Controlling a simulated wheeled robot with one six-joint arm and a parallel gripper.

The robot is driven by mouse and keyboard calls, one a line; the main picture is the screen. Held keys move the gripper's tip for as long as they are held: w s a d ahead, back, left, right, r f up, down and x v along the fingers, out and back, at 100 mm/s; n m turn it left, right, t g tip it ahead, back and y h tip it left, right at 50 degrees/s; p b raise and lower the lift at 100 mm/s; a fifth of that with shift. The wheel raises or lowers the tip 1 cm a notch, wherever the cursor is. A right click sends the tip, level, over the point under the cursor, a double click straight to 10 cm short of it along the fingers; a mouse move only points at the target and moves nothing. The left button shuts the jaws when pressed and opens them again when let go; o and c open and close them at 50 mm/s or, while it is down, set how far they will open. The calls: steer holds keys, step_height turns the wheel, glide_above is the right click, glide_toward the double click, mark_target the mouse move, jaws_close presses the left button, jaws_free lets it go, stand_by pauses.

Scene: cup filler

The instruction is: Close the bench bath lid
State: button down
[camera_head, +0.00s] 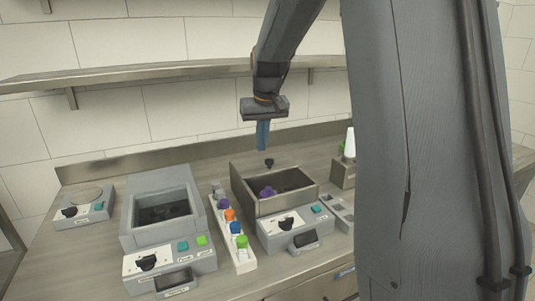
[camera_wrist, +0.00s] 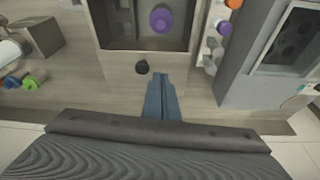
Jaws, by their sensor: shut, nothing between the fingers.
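The bench bath (camera_head: 247,203) is an open metal tank in the middle of the bench, with a purple-topped item (camera_head: 267,191) inside; the item also shows in the wrist view (camera_wrist: 161,19). A small black knob (camera_head: 269,162) stands just behind the tank's rear rim. In the wrist view the knob (camera_wrist: 142,67) appears to sit on a flat pale panel (camera_wrist: 116,70), which looks like the lid slid back off the opening. My gripper (camera_head: 262,150) has blue fingers, shut and empty, pointing down above the area behind the bath, close beside the knob in the picture.
A grey unit (camera_head: 130,217) with a dark recessed top stands left of the bath. A white rack (camera_head: 243,263) of colored-capped bottles stands between them. A small dial device (camera_head: 97,210) is at far left. A metal shelf (camera_head: 150,76) runs along the wall behind.

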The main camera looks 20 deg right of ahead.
steer(key=w+d+r, duration=0.4)
steer(key=w+d, duration=0.1)
steer(key=w, duration=0.1)
steer(key=p, duration=0.3)
glide_above(264, 160)
steer(key=shift+t, duration=0.3)
steer(key=f, duration=0.9)
steer(key=shift+s+d+f, duration=0.15)
steer(key=shift+d+f, duration=0.05)
steer(key=shift+f, duration=0.05)
steer(key=shift+s+a+p, duration=0.2)
steer(key=shift+s+p, duration=0.2)
steer(key=shift+s, duration=0.85)
steer(key=shift+s+a+f+p, duration=0.15)
steer(key=shift+s+f+p, duration=0.15)
steer(key=shift+s, duration=0.35)
steer(key=shift+s, duration=0.1)
